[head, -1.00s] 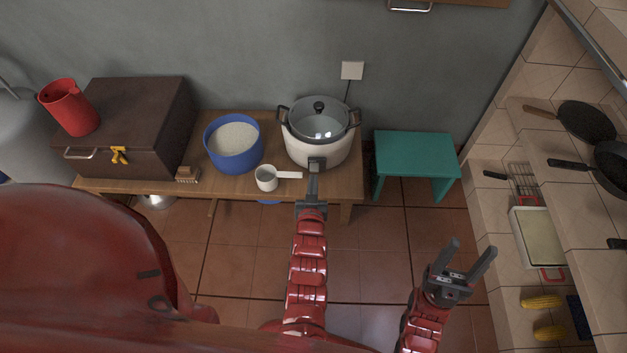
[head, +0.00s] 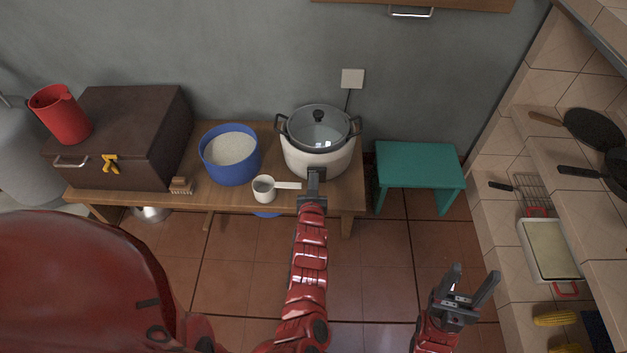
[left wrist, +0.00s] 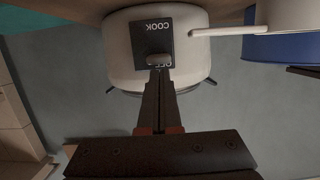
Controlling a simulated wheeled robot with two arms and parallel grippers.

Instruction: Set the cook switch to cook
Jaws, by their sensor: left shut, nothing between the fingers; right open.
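The rice cooker (head: 299,161) is white with a glass lid and stands at the right end of the wooden bench. In the left wrist view its body (left wrist: 120,55) shows upside down, with a dark switch panel (left wrist: 153,40) marked COOK and OFF. The switch knob (left wrist: 158,60) sits at the OFF end, partly covering that word. My left gripper (head: 315,173) is shut and empty at the cooker's front; its tips (left wrist: 158,74) are right by the knob, and I cannot tell whether they touch. My right gripper (head: 472,282) is open and empty over the floor.
A blue rice bowl (head: 231,171) is behind the cup. A teal stool (head: 418,165) stands right of the bench. The tiled counter (head: 500,222) is at the right.

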